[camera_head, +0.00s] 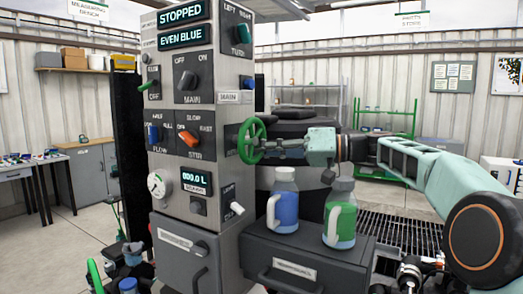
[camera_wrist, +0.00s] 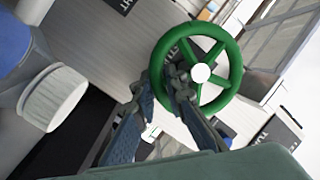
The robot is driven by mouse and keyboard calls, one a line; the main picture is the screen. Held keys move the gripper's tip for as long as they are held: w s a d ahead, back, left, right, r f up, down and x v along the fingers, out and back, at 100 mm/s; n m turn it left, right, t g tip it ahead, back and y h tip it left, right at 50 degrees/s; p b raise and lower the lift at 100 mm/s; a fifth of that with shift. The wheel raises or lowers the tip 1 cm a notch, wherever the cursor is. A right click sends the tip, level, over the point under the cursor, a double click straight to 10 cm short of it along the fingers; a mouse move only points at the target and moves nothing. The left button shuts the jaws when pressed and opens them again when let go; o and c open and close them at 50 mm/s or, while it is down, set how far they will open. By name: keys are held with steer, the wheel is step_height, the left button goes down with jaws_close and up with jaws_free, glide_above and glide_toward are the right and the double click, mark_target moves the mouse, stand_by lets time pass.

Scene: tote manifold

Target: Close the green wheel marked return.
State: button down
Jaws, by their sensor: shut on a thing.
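A green spoked wheel (camera_head: 241,137) stands on the right side of the grey control cabinet. In the wrist view the wheel (camera_wrist: 234,72) shows its whole face and a white hub. My gripper (camera_head: 264,149) reaches it from the right in the head view. In the wrist view my gripper (camera_wrist: 171,82) has its two fingers closed on the lower-left part of the rim, near a spoke. I cannot read the wheel's marking, and the wheel's turn position cannot be told. The cabinet display (camera_head: 182,13) reads STOPPED.
A blue-filled jar (camera_head: 284,205) and a green-filled jar (camera_head: 340,222) stand on a dark drawer unit (camera_head: 300,250) below my arm. A white lever (camera_head: 236,208) sticks out below the wheel. Part of another green ring (camera_head: 94,276) shows at lower left.

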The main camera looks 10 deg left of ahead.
steer(key=shift+r, duration=0.1)
stand_by(0.4)
steer(key=c, duration=2.2)
jaws_free()
steer(key=shift+c, duration=0.2)
steer(key=d, duration=1.2)
steer(key=shift+s+r, duration=0.2)
steer(key=shift+s, duration=0.05)
